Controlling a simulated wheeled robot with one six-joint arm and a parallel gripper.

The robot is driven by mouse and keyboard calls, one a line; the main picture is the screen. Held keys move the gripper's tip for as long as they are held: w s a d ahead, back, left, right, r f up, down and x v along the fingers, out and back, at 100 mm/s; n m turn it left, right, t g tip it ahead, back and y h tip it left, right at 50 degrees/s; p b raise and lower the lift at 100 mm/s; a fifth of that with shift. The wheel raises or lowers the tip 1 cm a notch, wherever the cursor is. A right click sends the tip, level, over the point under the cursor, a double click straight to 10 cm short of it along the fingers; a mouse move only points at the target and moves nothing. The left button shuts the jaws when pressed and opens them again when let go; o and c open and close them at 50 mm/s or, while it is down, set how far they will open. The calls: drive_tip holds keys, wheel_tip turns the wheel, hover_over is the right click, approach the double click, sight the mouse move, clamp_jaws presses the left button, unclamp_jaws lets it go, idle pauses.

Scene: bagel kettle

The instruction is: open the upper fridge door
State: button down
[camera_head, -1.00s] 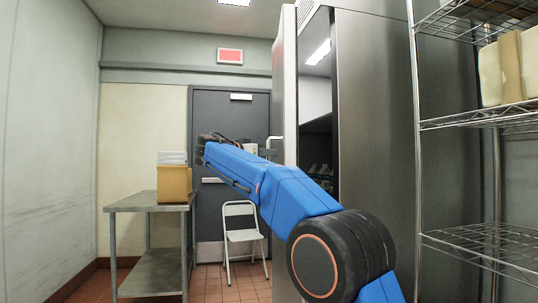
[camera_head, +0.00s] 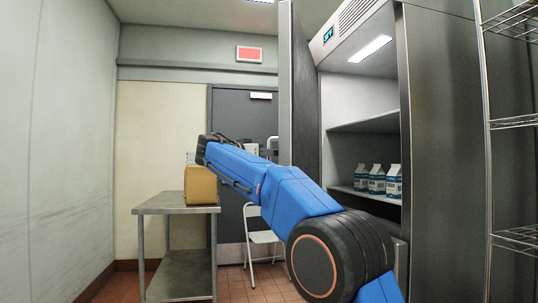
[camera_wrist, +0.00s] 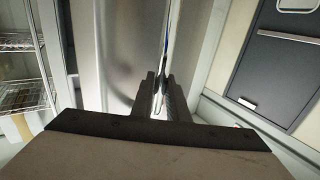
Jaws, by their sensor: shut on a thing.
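The upper fridge door (camera_head: 287,90) stands open, swung out to the left of the fridge (camera_head: 440,140). In the head view it shows nearly edge-on. The lit inside shows a shelf (camera_head: 375,122) and several milk cartons (camera_head: 377,181). My blue arm reaches forward past the door, and its end is mostly hidden behind the arm and door there. In the wrist view my gripper (camera_wrist: 160,98) has its two dark fingers closed around a thin upright bar, which appears to be the door handle (camera_wrist: 166,40), beside the steel door face (camera_wrist: 110,50).
A steel table (camera_head: 176,205) with a cardboard box (camera_head: 200,185) stands at the left. A white folding chair (camera_head: 262,237) stands before the dark room door (camera_head: 238,118). A wire rack (camera_head: 512,122) is at the right. Some tiled floor shows at the bottom middle.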

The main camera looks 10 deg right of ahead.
drive_tip(key=c, duration=2)
unclamp_jaws()
drive_tip(key=shift+a, duration=0.1)
drive_tip(key=v, duration=1.7)
drive_tip(key=shift+s+a, duration=0.1)
drive_tip(key=shift+s, duration=0.05)
